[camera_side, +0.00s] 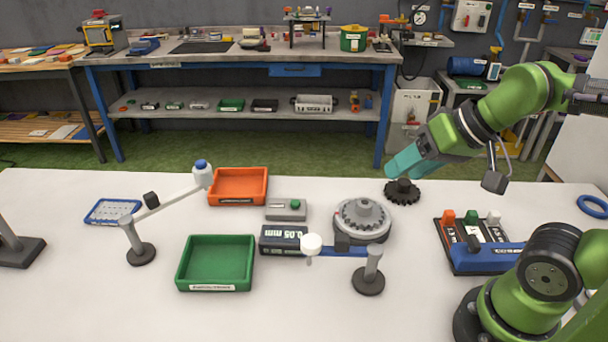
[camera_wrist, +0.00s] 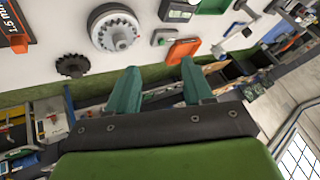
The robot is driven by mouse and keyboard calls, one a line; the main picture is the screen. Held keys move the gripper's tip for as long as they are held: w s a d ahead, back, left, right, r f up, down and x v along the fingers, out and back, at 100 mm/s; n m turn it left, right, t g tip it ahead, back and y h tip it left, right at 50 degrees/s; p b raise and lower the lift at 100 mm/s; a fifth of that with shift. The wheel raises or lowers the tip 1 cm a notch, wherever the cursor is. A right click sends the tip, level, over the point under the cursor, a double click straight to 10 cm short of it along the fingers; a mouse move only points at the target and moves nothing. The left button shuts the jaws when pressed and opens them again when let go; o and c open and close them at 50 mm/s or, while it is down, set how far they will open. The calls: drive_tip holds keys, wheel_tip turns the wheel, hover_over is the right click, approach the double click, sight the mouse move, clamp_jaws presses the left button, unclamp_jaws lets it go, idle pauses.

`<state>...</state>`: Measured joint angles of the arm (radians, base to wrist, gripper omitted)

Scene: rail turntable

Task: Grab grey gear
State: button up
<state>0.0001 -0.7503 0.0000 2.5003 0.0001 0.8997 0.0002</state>
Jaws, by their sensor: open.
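A light grey gear (camera_side: 363,213) lies on a round grey turntable (camera_side: 345,240) near the middle of the white table. It also shows in the wrist view (camera_wrist: 116,30), at upper left. A dark, almost black gear (camera_side: 402,193) stands behind and to the right of it, and shows at the left of the wrist view (camera_wrist: 72,65). My gripper (camera_side: 392,168) is beside and above the dark gear in the side view, its teal fingers pointing left and down. In the wrist view my gripper (camera_wrist: 160,65) is open with nothing between its fingers, apart from both gears.
A green tray (camera_side: 247,265) and an orange tray (camera_side: 238,205) lie to the left. A dark display box (camera_side: 283,239) and a green-button box (camera_side: 286,210) sit by the turntable. Two posts with arms (camera_side: 141,253) (camera_side: 369,281) stand on the table. A switch block (camera_side: 470,243) lies right.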

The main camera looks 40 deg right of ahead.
drive_tip(key=shift+o, duration=0.3)
drive_tip(key=shift+o, duration=1.4)
